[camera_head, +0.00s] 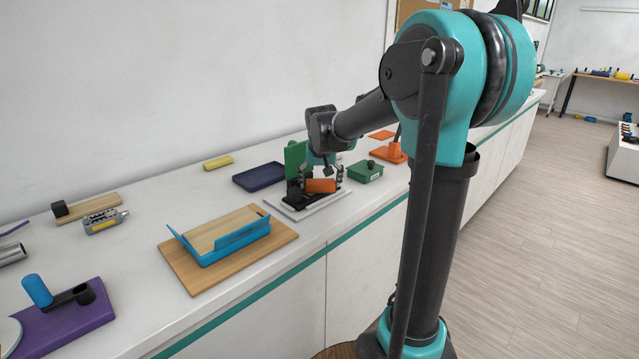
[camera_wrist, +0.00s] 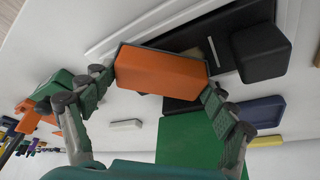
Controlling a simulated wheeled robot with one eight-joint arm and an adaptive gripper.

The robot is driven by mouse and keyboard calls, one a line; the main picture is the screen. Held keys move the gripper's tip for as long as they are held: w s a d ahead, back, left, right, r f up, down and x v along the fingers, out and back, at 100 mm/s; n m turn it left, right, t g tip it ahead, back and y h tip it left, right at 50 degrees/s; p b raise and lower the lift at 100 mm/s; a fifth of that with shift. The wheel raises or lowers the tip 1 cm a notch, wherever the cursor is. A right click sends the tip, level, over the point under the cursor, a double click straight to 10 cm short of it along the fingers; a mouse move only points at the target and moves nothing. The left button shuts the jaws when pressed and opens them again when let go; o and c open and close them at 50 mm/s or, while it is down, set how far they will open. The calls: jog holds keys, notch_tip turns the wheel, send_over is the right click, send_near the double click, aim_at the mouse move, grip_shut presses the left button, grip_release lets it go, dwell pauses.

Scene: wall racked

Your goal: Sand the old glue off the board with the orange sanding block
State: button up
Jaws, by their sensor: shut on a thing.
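The orange sanding block (camera_head: 320,186) is between the fingers of my gripper (camera_head: 322,177), which is shut on it. In the wrist view the block (camera_wrist: 160,72) spans the gap between the two fingertips (camera_wrist: 158,86). It is over or at a dark holder on a pale tray (camera_head: 314,210); I cannot tell whether it still touches the holder. A light wooden board (camera_head: 222,226) lies in a blue open-sided frame (camera_head: 236,244), left of and nearer than my gripper. No glue can be made out on the board.
The blue frame stands on a brown wooden base (camera_head: 192,277). A green upright panel (camera_head: 295,155), dark blue tray (camera_head: 258,177) and green box (camera_head: 365,171) stand close around my gripper. A purple stand (camera_head: 75,325) is at the near left. Clear white counter lies between base and pale tray.

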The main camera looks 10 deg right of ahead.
jog(key=shift+w+a, duration=0.8)
jog(key=shift+w, duration=0.3)
jog(key=shift+w+d, duration=0.55)
jog(key=shift+d, duration=0.2)
dwell(0.3)
jog(key=shift+s+d, duration=0.8)
jog(key=shift+s, duration=0.35)
jog(key=shift+f, duration=0.1)
